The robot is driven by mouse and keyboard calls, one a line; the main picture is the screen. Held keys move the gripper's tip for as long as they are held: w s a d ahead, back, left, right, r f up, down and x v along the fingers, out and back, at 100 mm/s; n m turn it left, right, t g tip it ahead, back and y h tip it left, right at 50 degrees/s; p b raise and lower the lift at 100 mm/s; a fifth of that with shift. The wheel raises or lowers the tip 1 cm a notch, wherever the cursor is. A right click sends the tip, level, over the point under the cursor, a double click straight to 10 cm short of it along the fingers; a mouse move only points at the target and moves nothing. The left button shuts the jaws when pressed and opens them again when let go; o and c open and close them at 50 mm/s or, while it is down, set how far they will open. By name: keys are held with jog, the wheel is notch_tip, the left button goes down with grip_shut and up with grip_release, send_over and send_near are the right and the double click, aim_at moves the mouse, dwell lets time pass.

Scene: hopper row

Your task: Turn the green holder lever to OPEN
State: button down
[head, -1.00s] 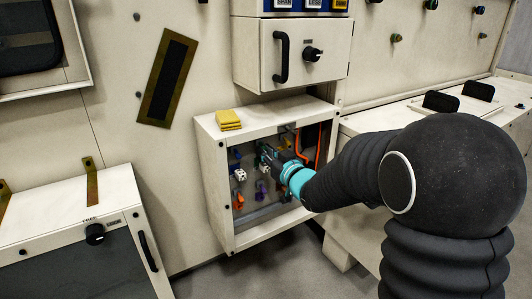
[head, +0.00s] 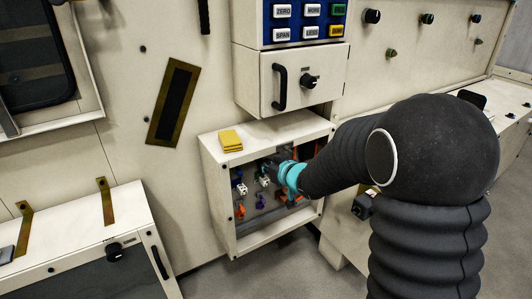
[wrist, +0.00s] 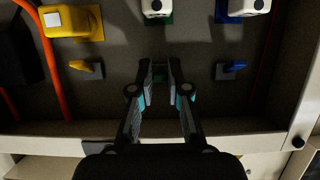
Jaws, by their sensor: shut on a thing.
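The green holder lever (wrist: 158,78) is a small piece on the dark back panel, below the green holder (wrist: 157,17) with its white cube in the wrist view. My gripper (wrist: 160,68) has its fingertips on either side of the lever and is shut on it. The fingers hide most of the lever, so its exact angle is not clear. In the head view my gripper (head: 277,167) reaches into the open white cabinet (head: 222,200), and my arm covers part of the inside.
A yellow holder (wrist: 88,22) and a blue holder (wrist: 236,12) flank the green one, each with a lever below. An orange cable (wrist: 52,75) runs at the left. A yellow pad (head: 230,140) lies on the cabinet top.

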jog(key=shift+r+g+h+p, duration=0.35)
jog(key=shift+g+h+p, duration=0.05)
jog(key=shift+g+p, duration=0.15)
jog(key=shift+r+g+h, duration=0.2)
jog(key=shift+g+h, duration=0.3)
jog(key=shift+g, duration=0.15)
dwell(0.3)
jog(key=c, duration=1.1)
grip_release()
jog(key=shift+c, duration=0.2)
jog(key=v, duration=1.2)
jog(key=shift+f, duration=0.1)
